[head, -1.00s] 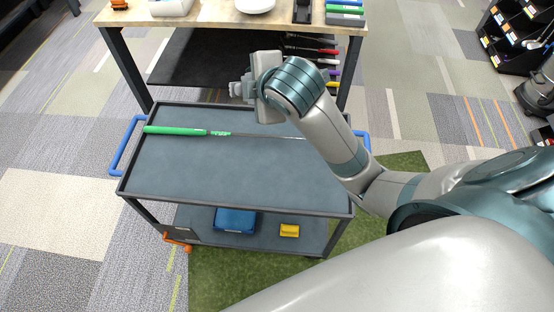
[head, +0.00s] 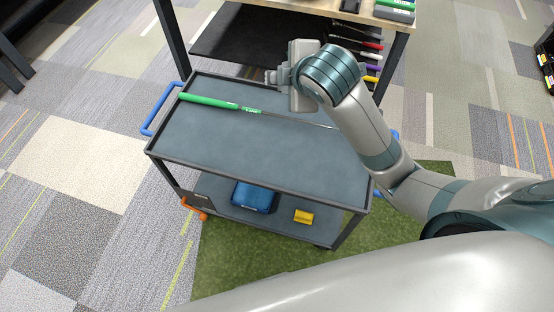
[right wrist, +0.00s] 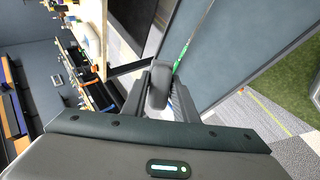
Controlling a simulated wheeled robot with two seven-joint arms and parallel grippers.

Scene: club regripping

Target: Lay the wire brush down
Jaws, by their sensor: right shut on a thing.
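My right gripper (head: 284,76) hangs over the far edge of the cart, near its middle, with its fingers toward the left. It is shut on the wire brush (right wrist: 157,86), a dark grey rounded piece between the fingers in the right wrist view. Most of the brush is hidden by the gripper, and in the head view it is too small to make out clearly. The gripper is clear of the cart top (head: 260,155). My left gripper is not in view.
A club with a green grip (head: 208,101) lies along the cart's far side, its shaft running right behind my arm. The near cart top is bare. A blue box (head: 254,196) and yellow item (head: 303,217) sit on the lower shelf. A workbench (head: 375,15) stands behind.

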